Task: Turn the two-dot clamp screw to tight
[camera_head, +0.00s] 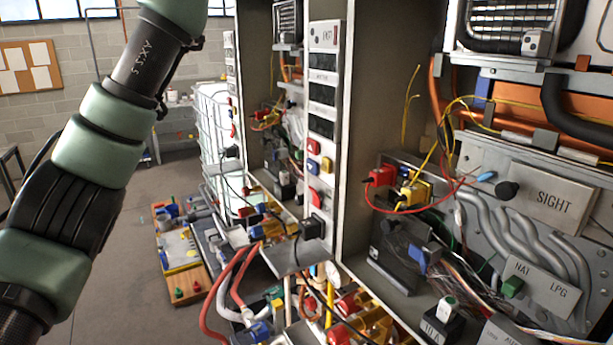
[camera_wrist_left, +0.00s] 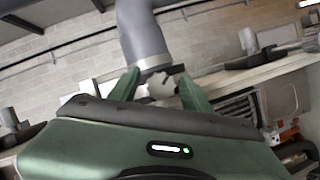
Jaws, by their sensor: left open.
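In the left wrist view my left gripper (camera_wrist_left: 159,74) is open, with its two green fingers apart. A small pale grey knob-like part (camera_wrist_left: 161,87) shows between the fingers, just below a dark band (camera_wrist_left: 156,63) around a grey duct (camera_wrist_left: 143,32). I cannot see dots on this part, so I cannot tell if it is the two-dot clamp screw. I cannot tell whether the fingers touch it. In the head view my left arm rises out of the top of the picture, and its gripper is out of frame. My right gripper is in neither view.
Open heater cabinets with wires and hoses fill the right of the head view, including a SIGHT panel (camera_head: 553,200) and a NAT/LPG plate (camera_head: 541,283). A wooden board with coloured parts (camera_head: 184,290) lies lower left. The floor (camera_head: 115,260) beside it is partly clear.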

